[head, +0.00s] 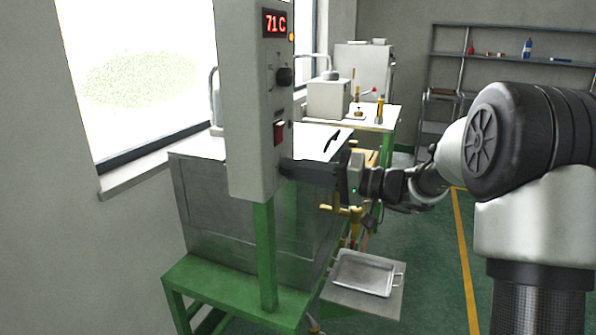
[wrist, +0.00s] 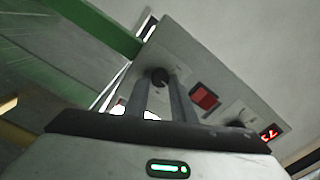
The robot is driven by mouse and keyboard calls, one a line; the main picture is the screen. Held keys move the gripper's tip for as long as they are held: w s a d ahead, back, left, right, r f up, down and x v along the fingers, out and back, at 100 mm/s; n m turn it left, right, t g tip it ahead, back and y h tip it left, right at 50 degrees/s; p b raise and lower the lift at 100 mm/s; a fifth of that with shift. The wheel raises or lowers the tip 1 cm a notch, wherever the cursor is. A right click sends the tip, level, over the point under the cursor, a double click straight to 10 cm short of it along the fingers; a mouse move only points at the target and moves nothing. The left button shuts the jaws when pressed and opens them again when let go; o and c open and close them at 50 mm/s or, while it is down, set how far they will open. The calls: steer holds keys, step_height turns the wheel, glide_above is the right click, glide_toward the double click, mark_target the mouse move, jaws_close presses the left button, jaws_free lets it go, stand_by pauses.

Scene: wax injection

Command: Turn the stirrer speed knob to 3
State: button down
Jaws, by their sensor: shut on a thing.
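The control box (head: 242,100) is a tall pale grey panel with a red display reading 71 C at its top. The lower dark round knob (wrist: 160,75) shows in the wrist view between the two fingertips of my gripper (wrist: 162,84), which is shut on it. I take this to be the stirrer speed knob; its scale and setting are too small to read. In the head view my gripper (head: 288,167) reaches the panel's lower face from the right and hides this knob.
An upper dark knob (head: 284,76) and a red switch (head: 279,131) sit above on the same panel. A metal tank (head: 215,225) stands on a green frame behind the box. A metal tray (head: 363,273) lies below my arm. Green floor is free to the right.

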steer(key=shift+f+m+p, duration=0.1)
steer(key=shift+m+p, duration=2.7)
steer(key=shift+m, duration=3)
steer(key=c, duration=1.5)
jaws_free()
steer(key=shift+d, duration=0.15)
steer(key=v, duration=1.7)
steer(key=shift+s+d, duration=0.1)
